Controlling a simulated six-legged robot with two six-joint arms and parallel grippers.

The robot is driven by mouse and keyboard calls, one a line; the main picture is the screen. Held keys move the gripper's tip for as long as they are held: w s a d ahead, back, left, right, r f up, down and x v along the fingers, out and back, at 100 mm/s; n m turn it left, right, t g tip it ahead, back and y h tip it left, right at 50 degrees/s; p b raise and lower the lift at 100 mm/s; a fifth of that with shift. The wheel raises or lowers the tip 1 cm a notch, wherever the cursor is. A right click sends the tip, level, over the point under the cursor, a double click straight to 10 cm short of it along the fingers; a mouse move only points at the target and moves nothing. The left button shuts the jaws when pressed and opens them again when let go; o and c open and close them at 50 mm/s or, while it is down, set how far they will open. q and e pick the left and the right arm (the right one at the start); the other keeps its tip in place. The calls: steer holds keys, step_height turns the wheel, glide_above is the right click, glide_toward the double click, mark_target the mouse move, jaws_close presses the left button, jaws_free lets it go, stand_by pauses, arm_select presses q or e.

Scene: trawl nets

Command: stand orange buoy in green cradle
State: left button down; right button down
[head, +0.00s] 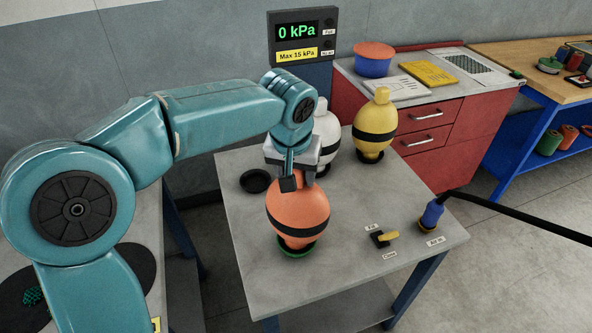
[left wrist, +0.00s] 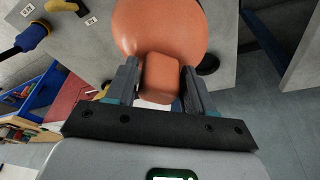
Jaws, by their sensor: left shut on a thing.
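The orange buoy (head: 297,213) has a black band and is upright at the green cradle (head: 298,251) on the grey table. Its lower end is at the cradle's ring; I cannot tell whether it rests fully in it. My left gripper (head: 297,178) is shut on the buoy's top neck from above. In the left wrist view the fingers (left wrist: 160,82) hold the orange neck from both sides, with the buoy's body (left wrist: 160,27) beyond. The buoy hides most of the cradle. My right gripper is not in view.
A yellow buoy (head: 376,125) and a white buoy (head: 326,132) stand behind on the table. An empty black cradle (head: 256,181) lies at the back left. A yellow-handled valve (head: 383,237) and a blue hose fitting (head: 432,214) are at the right. The gauge (head: 298,32) reads 0 kPa.

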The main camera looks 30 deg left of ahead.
arm_select(q)
steer(key=shift+r, duration=0.1)
steer(key=shift+f+b, duration=0.55)
steer(key=shift+f, duration=0.15)
steer(key=shift+c, duration=2.4)
jaws_free()
steer(key=shift+o, duration=0.7)
steer(key=shift+r, duration=0.35)
steer(key=p+v, duration=0.2)
steer(key=v, duration=1.3)
steer(key=shift+s+r, duration=0.2)
steer(key=shift+r, duration=0.1)
steer(key=shift+d, duration=0.1)
